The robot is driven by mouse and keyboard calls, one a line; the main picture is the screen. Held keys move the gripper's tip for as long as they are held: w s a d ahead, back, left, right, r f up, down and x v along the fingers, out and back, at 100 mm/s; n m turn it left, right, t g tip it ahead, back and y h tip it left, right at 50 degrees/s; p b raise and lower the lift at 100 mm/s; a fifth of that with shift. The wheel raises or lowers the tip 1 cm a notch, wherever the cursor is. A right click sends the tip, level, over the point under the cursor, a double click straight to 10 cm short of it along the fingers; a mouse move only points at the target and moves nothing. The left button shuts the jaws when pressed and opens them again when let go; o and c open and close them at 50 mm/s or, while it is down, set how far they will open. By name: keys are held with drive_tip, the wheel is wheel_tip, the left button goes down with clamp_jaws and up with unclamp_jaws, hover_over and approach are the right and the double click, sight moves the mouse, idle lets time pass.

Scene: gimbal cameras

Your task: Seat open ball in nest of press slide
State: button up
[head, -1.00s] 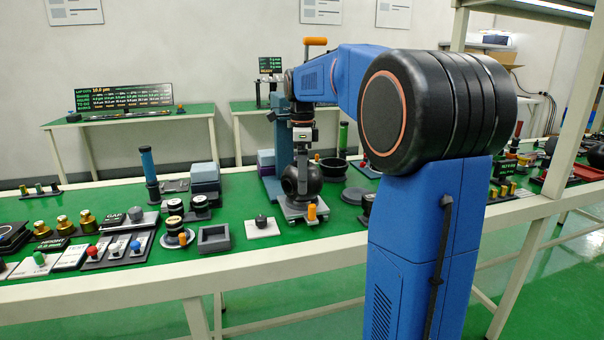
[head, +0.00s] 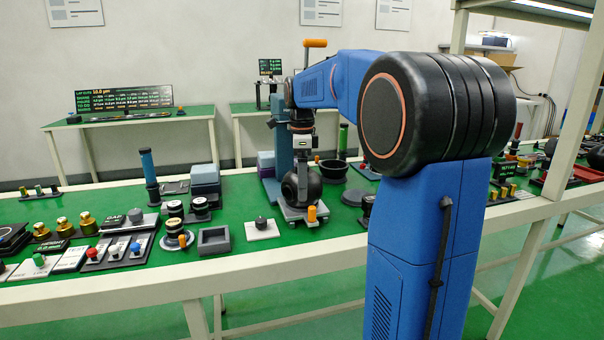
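The open ball (head: 312,188) is a black round body just above or on the press slide (head: 297,215). The slide is a grey plate with an orange knob (head: 311,214) at its front. My gripper (head: 302,178) points down from my arm and is at the ball, with a light grey upright part in front of the ball's left side. Whether its fingers are open or closed on the ball is too small to tell. The nest is hidden behind the ball, so I cannot tell whether the ball touches it.
The teal press column (head: 281,150) stands close behind my gripper, with an orange handle (head: 315,43) on top. A black bowl (head: 333,170) is right of the ball. A grey square tray (head: 214,240) and a white plate with a black knob (head: 262,228) lie to the left.

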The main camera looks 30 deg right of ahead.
wheel_tip(320, 180, up, 17)
drive_tip(key=shift+r, duration=0.2)
idle(0.4)
idle(0.4)
drive_tip(key=s+a+f+n+t, duration=0.1)
drive_tip(key=s+a+f+n, duration=0.45)
drive_tip(key=s, duration=0.25)
drive_tip(key=s+a+f+n+t, duration=0.1)
drive_tip(key=s+a+f+n, duration=0.4)
drive_tip(key=s+f+n, duration=0.25)
drive_tip(key=s+a+f+n+t, duration=0.1)
drive_tip(key=s+a+f+n, duration=0.1)
drive_tip(key=s+f+n, duration=0.3)
drive_tip(key=s+a+f+n+t, duration=0.1)
drive_tip(key=s+a+f+n, duration=0.2)
drive_tip(key=s+f+n, duration=0.3)
drive_tip(key=s+f, duration=0.3)
drive_tip(key=f, duration=0.3)
drive_tip(key=shift+s+a+f+t, duration=0.15)
drive_tip(key=shift+s+f+t, duration=0.15)
drive_tip(key=shift+s+t, duration=0.1)
